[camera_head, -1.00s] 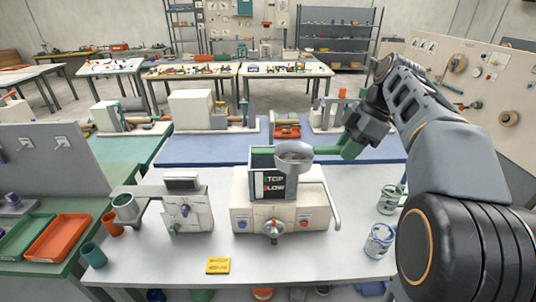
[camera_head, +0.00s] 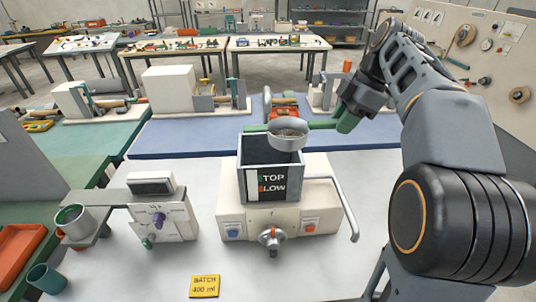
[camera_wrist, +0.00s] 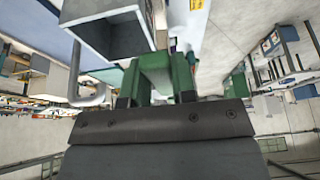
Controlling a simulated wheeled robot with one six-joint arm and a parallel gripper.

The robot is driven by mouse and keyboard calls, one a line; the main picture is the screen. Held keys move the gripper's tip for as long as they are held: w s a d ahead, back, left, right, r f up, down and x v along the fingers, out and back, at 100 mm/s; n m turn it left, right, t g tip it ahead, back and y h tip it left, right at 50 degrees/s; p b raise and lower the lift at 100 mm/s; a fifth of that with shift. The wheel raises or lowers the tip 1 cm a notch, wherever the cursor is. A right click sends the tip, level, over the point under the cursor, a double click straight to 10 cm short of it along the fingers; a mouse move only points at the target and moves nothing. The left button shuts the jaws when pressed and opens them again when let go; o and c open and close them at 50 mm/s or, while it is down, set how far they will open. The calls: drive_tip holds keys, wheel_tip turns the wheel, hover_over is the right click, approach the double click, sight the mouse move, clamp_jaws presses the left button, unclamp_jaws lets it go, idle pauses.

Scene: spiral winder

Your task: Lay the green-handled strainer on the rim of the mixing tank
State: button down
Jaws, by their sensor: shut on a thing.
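The strainer (camera_head: 288,135) is a round metal bowl with a green handle (camera_head: 322,125) to the right and a short green tab on the left. My gripper (camera_head: 346,121) is shut on the handle's right end and holds the strainer roughly level. The mixing tank (camera_head: 271,183) is an open grey box with a STOP/SLOW label. The bowl shows over the tank's back rim; I cannot tell whether it touches. In the wrist view my gripper (camera_wrist: 158,88) appears as green and dark parts, with an open grey box (camera_wrist: 112,40), seemingly the tank, beyond.
The tank stands on a cream base with knobs (camera_head: 270,238) and a bent grey bar (camera_head: 343,205) at right. A cream device (camera_head: 160,215) with a cup (camera_head: 70,220) stands left. A yellow batch card (camera_head: 204,286) lies in front. The white table is bare at front right.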

drive_tip(key=shift+w+f+b, duration=0.35)
drive_tip(key=shift+w+f, duration=0.1)
drive_tip(key=shift+f, duration=0.4)
drive_tip(key=w+a+f+p, duration=0.3)
drive_tip(key=w+f+p, duration=0.2)
drive_tip(key=w+f, duration=0.8)
drive_tip(key=shift+w+a, duration=0.2)
drive_tip(key=shift+a, duration=0.1)
drive_tip(key=shift+f, duration=0.1)
drive_tip(key=c, duration=0.9)
unclamp_jaws()
drive_tip(key=shift+c, duration=0.2)
